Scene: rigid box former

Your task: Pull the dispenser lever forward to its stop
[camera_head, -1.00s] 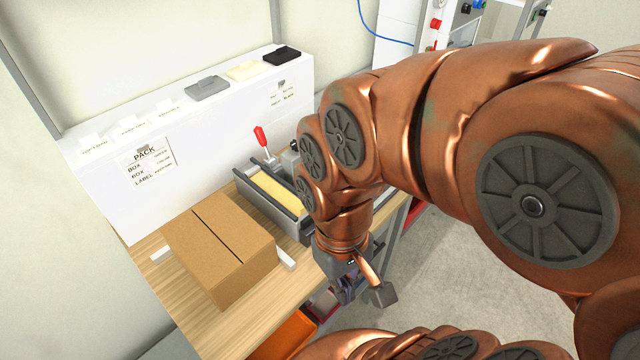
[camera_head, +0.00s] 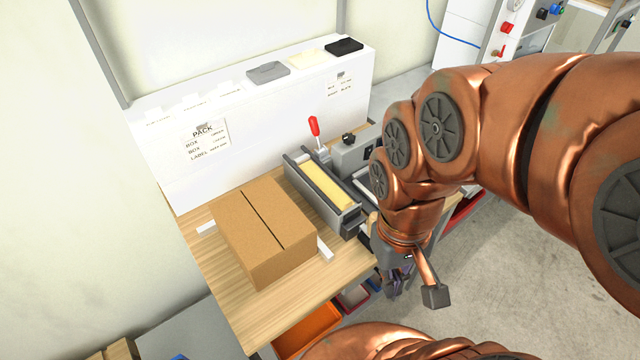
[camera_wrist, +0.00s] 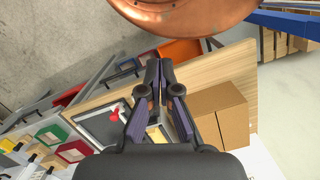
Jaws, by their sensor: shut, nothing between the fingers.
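The dispenser (camera_head: 330,195) is a grey box-shaped unit with a yellow strip along its top, standing on the bench. Its lever has a red grip (camera_head: 314,126) and stands up at the far end, leaning slightly. In the wrist view the red grip (camera_wrist: 115,115) shows to the left of my fingers, and part of the yellow strip (camera_wrist: 157,134) shows beside them. My gripper (camera_wrist: 156,62) is shut and empty. In the head view my gripper (camera_head: 397,284) hangs at the bench's front edge, on the near side of the dispenser and apart from the lever.
A closed cardboard box (camera_head: 262,230) sits left of the dispenser on the wooden bench (camera_head: 222,285). A white ledge (camera_head: 240,110) with grey, cream and black blocks stands behind. An orange bin (camera_head: 308,328) is below the bench edge. Another grey device (camera_head: 352,155) stands right of the lever.

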